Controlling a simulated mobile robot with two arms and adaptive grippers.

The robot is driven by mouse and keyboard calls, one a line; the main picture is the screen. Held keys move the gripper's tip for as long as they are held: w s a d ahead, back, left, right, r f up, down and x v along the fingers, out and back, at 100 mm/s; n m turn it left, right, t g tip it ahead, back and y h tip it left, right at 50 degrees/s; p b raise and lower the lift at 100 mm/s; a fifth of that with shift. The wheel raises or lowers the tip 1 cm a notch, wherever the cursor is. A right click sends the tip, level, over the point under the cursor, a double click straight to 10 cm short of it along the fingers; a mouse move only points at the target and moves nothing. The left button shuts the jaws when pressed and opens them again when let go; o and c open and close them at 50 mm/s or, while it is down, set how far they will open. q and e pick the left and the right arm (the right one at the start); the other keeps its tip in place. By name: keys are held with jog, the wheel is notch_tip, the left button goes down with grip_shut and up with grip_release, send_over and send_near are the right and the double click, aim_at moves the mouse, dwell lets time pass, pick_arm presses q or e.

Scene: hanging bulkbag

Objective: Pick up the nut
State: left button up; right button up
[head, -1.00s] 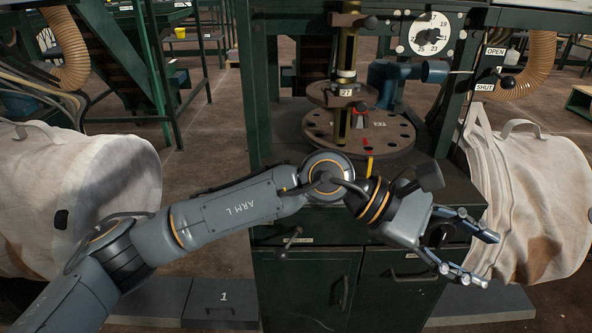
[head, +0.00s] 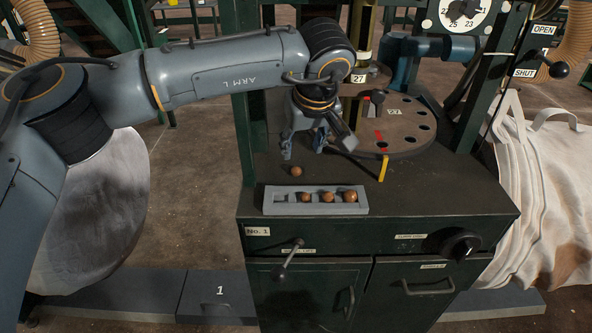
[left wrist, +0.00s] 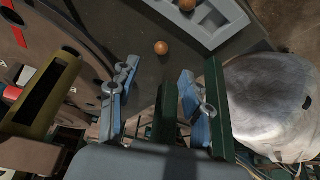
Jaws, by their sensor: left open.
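A loose brown round nut (head: 296,171) lies on the dark cabinet top, just behind a grey tray (head: 275,210). It also shows in the left wrist view (left wrist: 161,47), beyond my fingertips. The tray holds a few similar brown nuts (head: 349,196) in its compartments; its left compartment looks empty. My left gripper (head: 304,148) points down above the cabinet top, open and empty, a little behind and above the loose nut. In the left wrist view its two blue fingers (left wrist: 157,88) stand apart with nothing between them. My right gripper is not in view.
A round plate with holes (head: 402,133) stands right of the gripper, with a yellow pointer (head: 384,168) at its front. A green post (head: 243,120) rises at the left. The cabinet top right of the tray is clear. A white bulk bag (head: 545,190) hangs at the right.

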aim_at(297, 169)
pick_arm(q)
jog(key=x, duration=0.3)
jog(key=b+x, duration=0.1)
jog(key=x, duration=0.4)
jog(key=shift+a+f, duration=0.15)
jog(key=shift+f, duration=0.15)
jog(key=c, duration=0.8)
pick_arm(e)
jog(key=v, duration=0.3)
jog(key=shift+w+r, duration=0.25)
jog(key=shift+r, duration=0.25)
